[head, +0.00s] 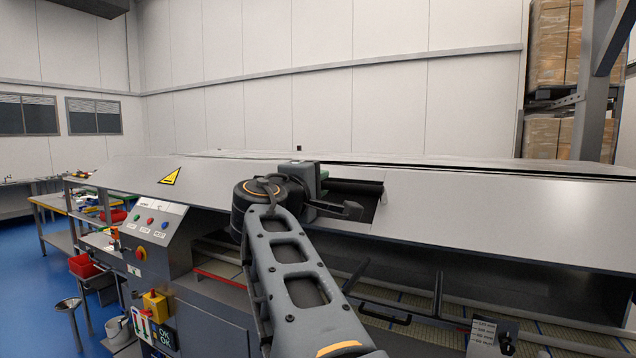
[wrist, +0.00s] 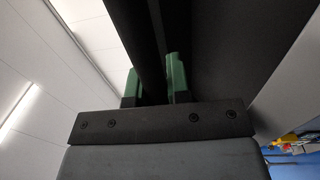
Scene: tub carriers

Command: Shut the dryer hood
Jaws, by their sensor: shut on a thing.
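The dryer hood (head: 480,212) is a long, light grey metal cover that runs across the head view. Its front edge stands above the mesh belt (head: 450,325), with a dark gap below it. A dark handle bar (head: 362,187) sits at a cut-out in the hood's front. My gripper (head: 322,183) is at the left end of this bar, partly hidden by my own wrist. In the wrist view, the green fingertips of my gripper (wrist: 155,88) are shut on the dark bar (wrist: 148,40), one on each side.
A control panel (head: 150,225) with coloured buttons and a yellow warning sign (head: 171,177) are at the left. A black bar (head: 375,303) runs below the hood. Stacked boxes (head: 552,45) stand on a rack at the back right.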

